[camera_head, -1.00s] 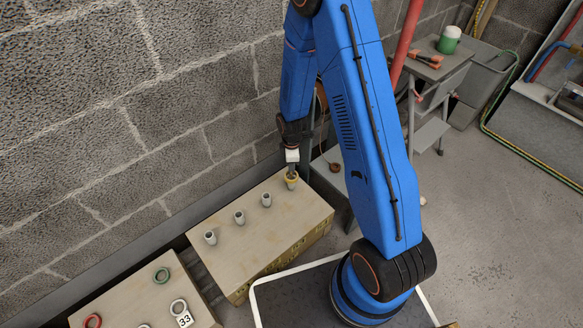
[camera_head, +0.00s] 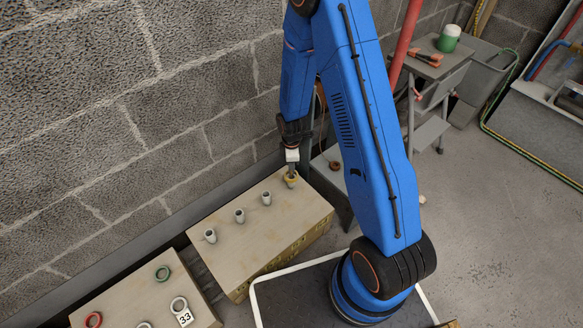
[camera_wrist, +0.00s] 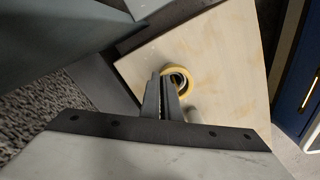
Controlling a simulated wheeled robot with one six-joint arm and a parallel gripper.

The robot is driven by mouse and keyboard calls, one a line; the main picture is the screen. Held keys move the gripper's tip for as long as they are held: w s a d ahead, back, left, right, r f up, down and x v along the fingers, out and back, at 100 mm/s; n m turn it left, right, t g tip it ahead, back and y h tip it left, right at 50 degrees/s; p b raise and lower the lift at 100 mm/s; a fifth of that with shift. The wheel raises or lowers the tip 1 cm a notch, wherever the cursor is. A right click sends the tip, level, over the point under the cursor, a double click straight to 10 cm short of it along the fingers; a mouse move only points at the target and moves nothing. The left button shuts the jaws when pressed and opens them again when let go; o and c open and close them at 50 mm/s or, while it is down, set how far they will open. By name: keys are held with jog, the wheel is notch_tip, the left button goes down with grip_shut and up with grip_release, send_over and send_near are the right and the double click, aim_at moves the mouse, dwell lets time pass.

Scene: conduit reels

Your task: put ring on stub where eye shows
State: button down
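A yellow ring (camera_head: 290,181) is at the far right stub of the row on the wooden box (camera_head: 250,255). In the wrist view the ring (camera_wrist: 190,70) appears to be around the pale stub, low near the board. My gripper (camera_head: 291,171) is directly above it, pointing down. In the wrist view its narrow fingers (camera_wrist: 164,80) are close together at the ring's left rim and look shut on it. Three pale stubs, bare of rings, stand to the left: the left one (camera_head: 210,235), the middle one (camera_head: 239,216) and the right one (camera_head: 266,198). I cannot make out an eye mark.
The block wall (camera_head: 120,120) runs close behind. A grey stand (camera_head: 335,190) is right of the box.

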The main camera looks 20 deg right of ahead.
jog(key=shift+f, duration=0.15)
notch_tip(320, 180, up, 9)
jog(key=shift+f, duration=0.15)
dwell(1.7)
jog(key=shift+r, duration=0.2)
jog(key=shift+f, duration=3.95)
dwell(1.4)
